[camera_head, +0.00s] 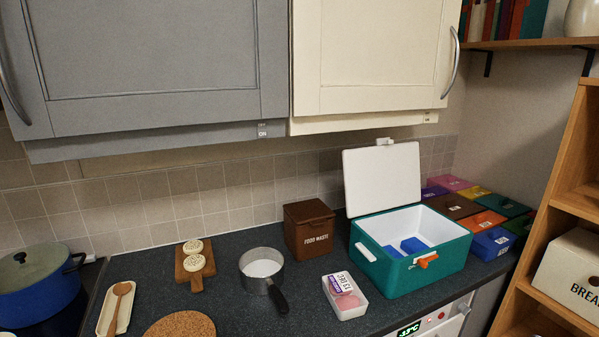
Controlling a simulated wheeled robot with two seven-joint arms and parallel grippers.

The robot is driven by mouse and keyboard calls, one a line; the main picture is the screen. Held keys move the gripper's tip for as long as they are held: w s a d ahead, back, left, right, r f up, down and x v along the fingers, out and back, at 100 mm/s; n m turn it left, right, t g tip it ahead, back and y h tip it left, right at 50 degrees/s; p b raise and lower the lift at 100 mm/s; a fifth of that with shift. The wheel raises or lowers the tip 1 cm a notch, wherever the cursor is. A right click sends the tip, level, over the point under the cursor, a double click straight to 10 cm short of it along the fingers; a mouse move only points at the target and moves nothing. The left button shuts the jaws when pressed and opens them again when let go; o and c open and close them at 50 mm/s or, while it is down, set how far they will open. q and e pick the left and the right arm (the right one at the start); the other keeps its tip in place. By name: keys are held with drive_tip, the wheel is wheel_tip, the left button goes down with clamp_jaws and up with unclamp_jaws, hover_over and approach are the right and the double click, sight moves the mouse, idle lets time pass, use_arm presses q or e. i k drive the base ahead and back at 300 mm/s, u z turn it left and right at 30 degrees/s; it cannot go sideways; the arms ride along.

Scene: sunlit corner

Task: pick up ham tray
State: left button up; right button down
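The ham tray appears to be the small clear tray (348,302) with pink contents and a white and purple label. It lies on the dark countertop (220,281) near its front edge, left of the teal cool box (391,272). The label's words are too small to read surely. The cool box stands with its white lid (382,178) raised, and blue blocks (413,245) lie inside it. Neither of my grippers shows in the head view.
A saucepan (262,266) points its black handle toward the front, left of the tray. A brown food waste bin (309,229) stands behind. Colored boxes (491,243) crowd the right corner. A cork mat (180,328) lies front left. Cupboards (375,55) hang above the counter.

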sight(347, 301)
drive_tip(key=u, duration=0.25)
drive_tip(key=k, duration=0.55)
drive_tip(key=u, duration=0.5)
drive_tip(key=k, duration=0.7)
drive_tip(key=i, duration=0.7)
drive_tip(key=u, duration=0.05)
